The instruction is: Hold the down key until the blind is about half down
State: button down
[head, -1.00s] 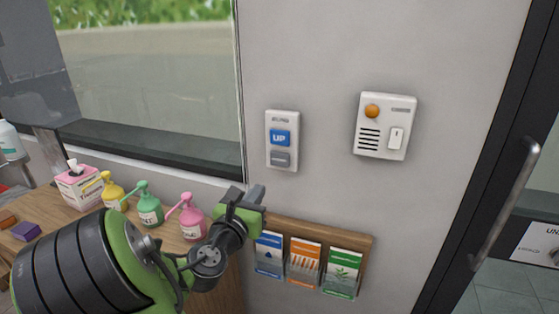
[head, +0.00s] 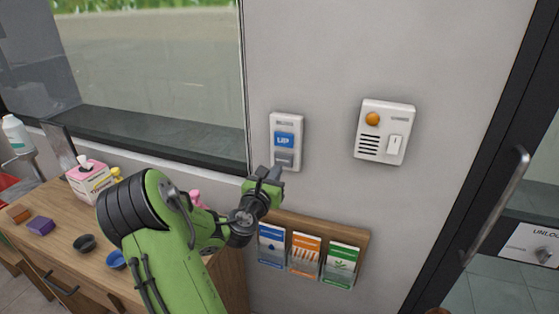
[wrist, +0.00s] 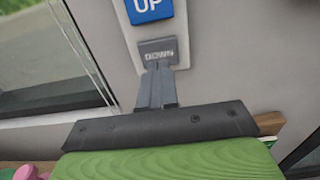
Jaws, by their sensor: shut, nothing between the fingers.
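The blind's white wall switch (head: 287,120) has a blue UP key (head: 284,140) above a grey down key (head: 284,158). In the wrist view, the DOWN key (wrist: 158,52) shows its label just beyond my fingertips. My gripper (head: 275,173) is shut and empty, its tips at the lower edge of the down key. In the wrist view, the shut fingers (wrist: 158,76) point at that key and overlap its lower edge; I cannot tell whether they press it. The window (head: 150,65) is left of the switch. No blind shows in its visible part; its top is out of frame.
An intercom-like panel (head: 384,132) with an orange button is on the wall to the right. A leaflet rack (head: 305,249) hangs below the switch. A wooden counter (head: 60,215) with a tissue box (head: 90,179) is at left. A door handle (head: 500,207) is at far right.

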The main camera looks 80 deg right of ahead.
aim_at(283, 161)
jog(key=shift+s+d+p, duration=0.15)
jog(key=shift+d+p, duration=0.15)
jog(key=shift+d, duration=1.55)
